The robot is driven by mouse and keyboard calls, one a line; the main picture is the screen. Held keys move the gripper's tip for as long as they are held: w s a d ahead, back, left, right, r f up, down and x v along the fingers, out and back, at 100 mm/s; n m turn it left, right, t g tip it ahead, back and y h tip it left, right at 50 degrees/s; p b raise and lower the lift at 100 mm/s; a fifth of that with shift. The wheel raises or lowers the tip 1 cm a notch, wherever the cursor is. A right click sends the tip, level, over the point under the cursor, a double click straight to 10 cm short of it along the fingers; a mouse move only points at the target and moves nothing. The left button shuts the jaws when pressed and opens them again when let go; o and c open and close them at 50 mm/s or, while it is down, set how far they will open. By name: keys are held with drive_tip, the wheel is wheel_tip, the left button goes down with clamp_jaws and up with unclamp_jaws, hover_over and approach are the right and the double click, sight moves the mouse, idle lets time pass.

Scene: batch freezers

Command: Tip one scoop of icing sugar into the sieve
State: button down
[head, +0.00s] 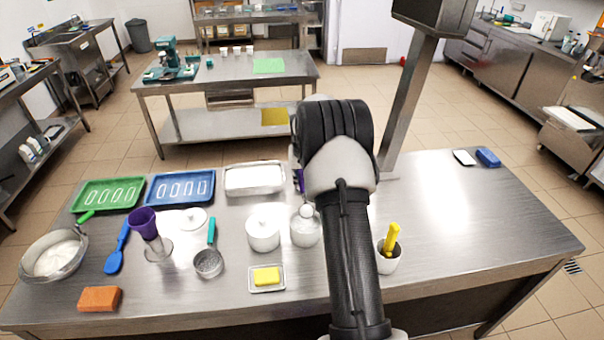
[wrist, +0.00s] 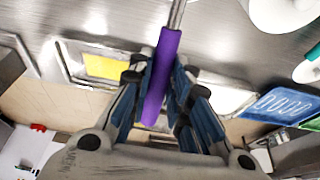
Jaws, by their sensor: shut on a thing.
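My gripper is shut on the purple handle (wrist: 160,75) of a tool with a thin metal shaft (wrist: 177,14); its far end is out of the wrist view. In the head view my arm hides most of the gripper, and only a bit of purple (head: 299,180) shows beside it. A small round mesh-like sieve (head: 208,264) with a teal handle lies on the table, left of centre. A metal bowl (head: 36,273) holding white powder stands at the far left, a green handle at its rim. A white lidded jar (head: 262,234) and a paler jar (head: 304,229) stand near my arm.
Green (head: 107,195) and blue (head: 181,188) trays and a pale metal tray (head: 254,192) line the table's back. The table's right side is mostly clear.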

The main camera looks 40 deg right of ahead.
drive_tip(key=shift+w+d+r+g+y+p, duration=0.2)
drive_tip(key=shift+w+g+y+p, duration=0.15)
drive_tip(key=shift+p, duration=1.1)
drive_tip(key=shift+w+g+p, duration=0.15)
drive_tip(key=shift+g+p, duration=0.3)
drive_tip(key=shift+p, duration=0.2)
drive_tip(key=shift+d, duration=0.1)
